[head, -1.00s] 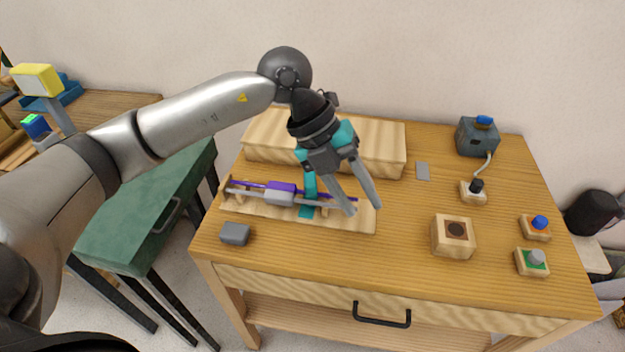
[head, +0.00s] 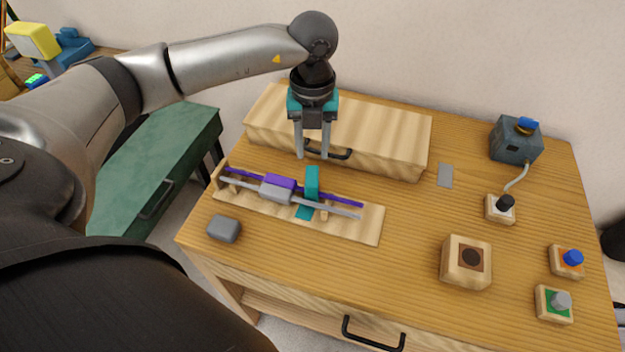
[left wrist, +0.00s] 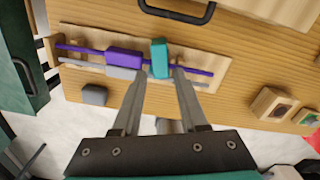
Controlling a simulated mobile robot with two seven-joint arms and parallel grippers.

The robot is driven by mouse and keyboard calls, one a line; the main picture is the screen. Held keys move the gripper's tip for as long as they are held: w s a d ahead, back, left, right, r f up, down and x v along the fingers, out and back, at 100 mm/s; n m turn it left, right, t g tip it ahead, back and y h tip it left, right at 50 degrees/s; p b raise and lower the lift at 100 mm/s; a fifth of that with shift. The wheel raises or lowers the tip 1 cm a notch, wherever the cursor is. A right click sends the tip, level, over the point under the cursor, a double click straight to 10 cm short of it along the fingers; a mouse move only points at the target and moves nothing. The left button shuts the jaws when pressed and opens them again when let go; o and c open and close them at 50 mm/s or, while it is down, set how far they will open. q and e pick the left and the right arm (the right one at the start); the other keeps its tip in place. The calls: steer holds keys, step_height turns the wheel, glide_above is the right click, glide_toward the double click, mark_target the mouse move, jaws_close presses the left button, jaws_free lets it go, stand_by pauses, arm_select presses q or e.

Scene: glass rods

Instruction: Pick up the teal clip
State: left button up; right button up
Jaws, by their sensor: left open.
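The teal clip (head: 312,183) stands upright on the wooden rod rack (head: 367,226), at the purple and grey rods. In the left wrist view the teal clip (left wrist: 159,58) is ahead of my fingers, roughly between their lines. My left gripper (head: 312,157) is open and empty, its fingers pointing down in front of the wooden box's handle. In the head view it is above and behind the clip, apart from it. My right gripper is not in view.
A purple block (head: 281,182) and a grey block (head: 275,193) sit on the rods left of the clip. The long wooden box (head: 385,135) with a black handle stands behind. A grey block (head: 224,228) lies front left. Buttons stand at right.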

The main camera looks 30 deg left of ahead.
mark_target(312, 176)
arm_select(q)
steer(key=shift+f, duration=1.2)
steer(key=f, duration=0.5)
steer(key=shift+s+d, duration=0.15)
steer(key=shift+s, duration=0.1)
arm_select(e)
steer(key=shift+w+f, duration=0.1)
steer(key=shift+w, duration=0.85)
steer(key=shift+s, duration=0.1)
arm_select(q)
steer(key=shift+c, duration=0.9)
jaws_close()
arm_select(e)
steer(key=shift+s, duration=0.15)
